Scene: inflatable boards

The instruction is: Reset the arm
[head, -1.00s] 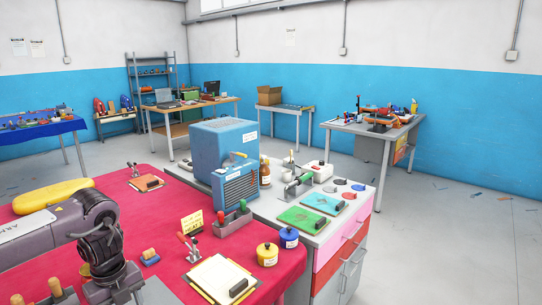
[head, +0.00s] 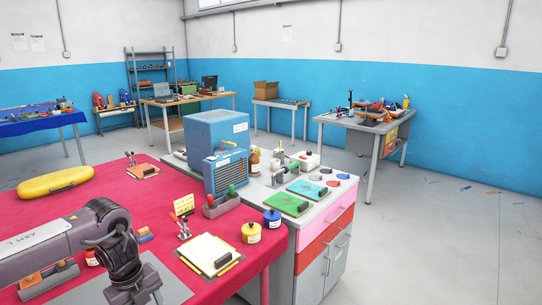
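My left arm comes in from the lower left over the red-covered table (head: 168,190). Its wrist points down near the table's front part. The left gripper's fingertips are below the picture edge or hidden by the wrist, so they do not show. My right arm and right gripper are not in view.
On the red table are a yellow case (head: 56,182), an orange board (head: 142,172), a cream board (head: 208,257), and yellow (head: 251,232) and blue (head: 271,218) pots. A blue machine (head: 218,150) stands on the drawer cabinet (head: 325,240). The floor at right is mostly clear.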

